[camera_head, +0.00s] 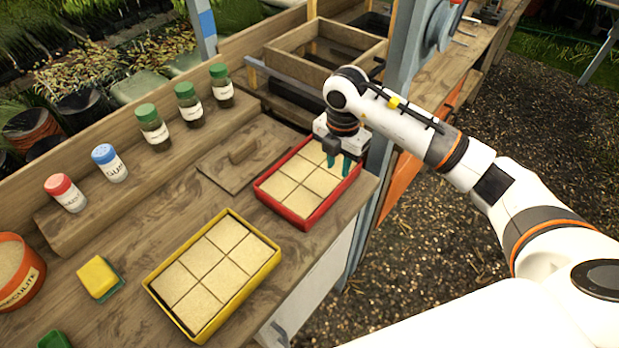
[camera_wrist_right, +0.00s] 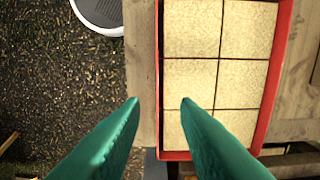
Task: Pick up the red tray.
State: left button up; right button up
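The red tray (camera_head: 280,209) lies on the wooden bench near its right edge, filled with pale square blocks. It also shows in the right wrist view (camera_wrist_right: 276,80). My right gripper (camera_head: 338,165) is over the tray's right side, its green fingers pointing down and apart. In the right wrist view the open fingers (camera_wrist_right: 160,100) straddle the line of the tray's left wall, with nothing visibly clamped. I cannot tell how far the tips are above the rim. My left gripper is not in view.
A yellow tray (camera_head: 160,304) of similar blocks is in front. A flat board with a handle (camera_head: 243,151) lies beside the red tray. Several jars (camera_head: 153,128) stand on a ledge behind. A wooden frame box (camera_head: 300,68) and a grey-blue post (camera_head: 397,80) are near my right arm.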

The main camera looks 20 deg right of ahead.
aim_at(337, 189)
notch_tip(337, 189, down, 3)
jog(key=shift+r, duration=0.2)
jog(key=shift+s+f+p, duration=0.15)
jog(key=shift+f+p, duration=0.2)
jog(key=shift+p, duration=0.2)
notch_tip(337, 189, down, 4)
jog(key=shift+s+r+p, duration=0.15)
jog(key=shift+r+p, duration=0.05)
jog(key=shift+p, duration=0.5)
jog(key=shift+f, duration=0.45)
grip_shut()
jog(key=shift+r, duration=0.1)
